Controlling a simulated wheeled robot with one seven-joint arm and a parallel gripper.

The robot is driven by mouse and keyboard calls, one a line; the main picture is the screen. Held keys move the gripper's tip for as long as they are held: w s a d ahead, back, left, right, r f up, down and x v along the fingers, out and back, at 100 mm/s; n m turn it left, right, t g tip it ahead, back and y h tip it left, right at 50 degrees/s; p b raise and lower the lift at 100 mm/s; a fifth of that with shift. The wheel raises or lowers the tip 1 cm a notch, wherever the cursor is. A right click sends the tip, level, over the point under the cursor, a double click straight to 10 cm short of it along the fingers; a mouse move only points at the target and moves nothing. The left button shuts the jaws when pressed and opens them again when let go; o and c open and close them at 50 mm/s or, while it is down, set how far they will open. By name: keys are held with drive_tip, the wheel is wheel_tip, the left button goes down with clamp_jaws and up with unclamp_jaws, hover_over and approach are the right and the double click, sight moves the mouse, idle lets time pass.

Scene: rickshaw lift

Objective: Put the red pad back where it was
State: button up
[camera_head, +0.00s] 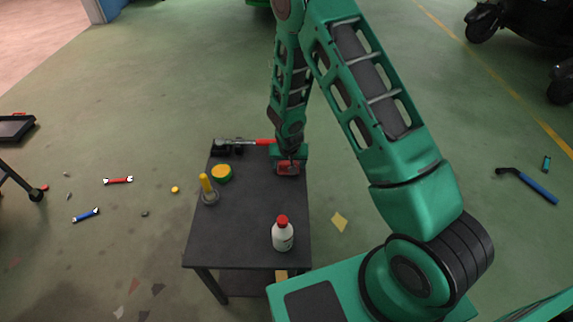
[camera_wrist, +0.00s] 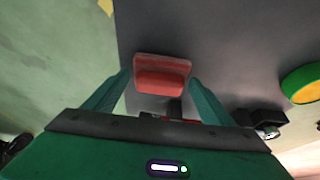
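The red pad (camera_wrist: 160,80) shows between my two fingers in the wrist view, a block with a wider, paler red edge. In the head view the red pad (camera_head: 288,169) is at the far right part of the dark table (camera_head: 250,205), close to its right edge. My gripper (camera_head: 289,158) points down right at it, partly hiding it. In the wrist view my gripper's (camera_wrist: 160,76) fingertips lie close along both sides of the pad. I cannot tell whether they press on it or whether the pad rests on the table.
A red-handled tool (camera_head: 245,142) lies along the table's far edge beside a black item (camera_head: 222,147). A yellow-green round thing (camera_head: 222,173), a yellow-handled thing (camera_head: 208,190) and a white bottle with red cap (camera_head: 283,236) stand on the table. The table's middle is clear.

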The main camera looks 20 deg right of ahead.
drive_tip(key=shift+o, duration=0.3)
drive_tip(key=shift+r, duration=0.1)
drive_tip(key=v, duration=1.2)
drive_tip(key=s+d+r+m+g, duration=0.2)
drive_tip(key=s+d+r, duration=0.9)
drive_tip(key=d+r, duration=0.45)
drive_tip(key=s+d+r+g, duration=0.1)
drive_tip(key=s+r, duration=0.4)
drive_tip(key=s, duration=0.7)
drive_tip(key=s+d+r+g+y, duration=0.1)
drive_tip(key=s+r, duration=0.4)
drive_tip(key=s, duration=0.7)
drive_tip(key=shift+d+r+m+y, duration=0.2)
drive_tip(key=shift+d+m+y, duration=0.1)
drive_tip(key=shift+m, duration=0.1)
drive_tip(key=shift+w+g, duration=0.15)
drive_tip(key=shift+g, duration=0.15)
